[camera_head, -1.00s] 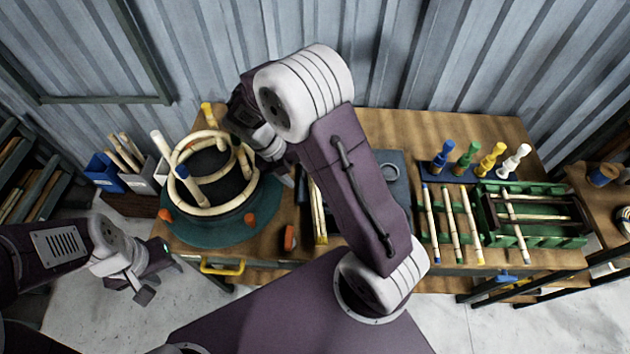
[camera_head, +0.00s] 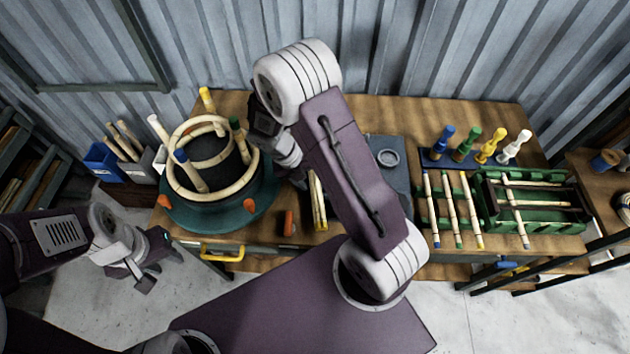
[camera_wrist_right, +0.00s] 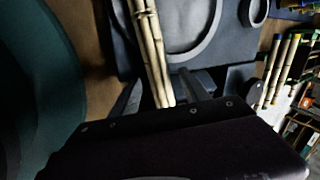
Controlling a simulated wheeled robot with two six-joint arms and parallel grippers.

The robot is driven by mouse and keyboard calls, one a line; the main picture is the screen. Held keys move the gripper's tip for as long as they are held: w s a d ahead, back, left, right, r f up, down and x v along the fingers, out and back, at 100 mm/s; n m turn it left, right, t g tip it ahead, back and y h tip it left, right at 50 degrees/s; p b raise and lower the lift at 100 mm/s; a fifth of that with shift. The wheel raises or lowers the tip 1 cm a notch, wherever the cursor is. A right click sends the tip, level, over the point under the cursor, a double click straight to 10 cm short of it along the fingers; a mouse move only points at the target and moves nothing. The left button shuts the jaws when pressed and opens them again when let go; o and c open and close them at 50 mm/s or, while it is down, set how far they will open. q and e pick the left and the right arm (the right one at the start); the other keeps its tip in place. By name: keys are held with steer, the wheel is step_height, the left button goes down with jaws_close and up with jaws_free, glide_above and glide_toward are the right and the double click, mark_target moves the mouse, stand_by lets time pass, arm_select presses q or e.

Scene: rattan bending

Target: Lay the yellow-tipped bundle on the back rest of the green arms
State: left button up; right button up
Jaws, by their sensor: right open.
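A bundle of pale canes (camera_head: 316,195) with a yellow end lies on the table at the middle in the head view. Several canes of a bundle (camera_wrist_right: 151,45) also show in the right wrist view, running between the two fingers. My right gripper (camera_wrist_right: 157,93) is open, one finger on each side of these canes. In the head view my right gripper (camera_head: 299,178) is mostly hidden by its own wrist, just left of the bundle. My left gripper (camera_head: 148,266) hangs off the table's left front, away from the bundle; its jaws are too unclear to read. A green slotted rack (camera_head: 560,234) stands at the right.
A round green base (camera_head: 222,218) with a cane ring frame (camera_head: 208,203) stands at the left. Coloured-tip canes (camera_head: 451,205) lie beside the rack. Several coloured pegs (camera_head: 490,148) stand behind it. An orange block (camera_head: 289,222) lies near the front edge.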

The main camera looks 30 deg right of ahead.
mark_target(312, 180)
jaws_close()
steer(key=shift+r, duration=0.15)
step_height(312, 180, up, 5)
steer(key=p, duration=0.6)
steer(key=s+a+r+p, duration=0.3)
steer(key=s+r+p, duration=0.2)
steer(key=s, duration=0.6)
steer(key=shift+s+r, duration=0.15)
steer(key=shift+r, duration=0.25)
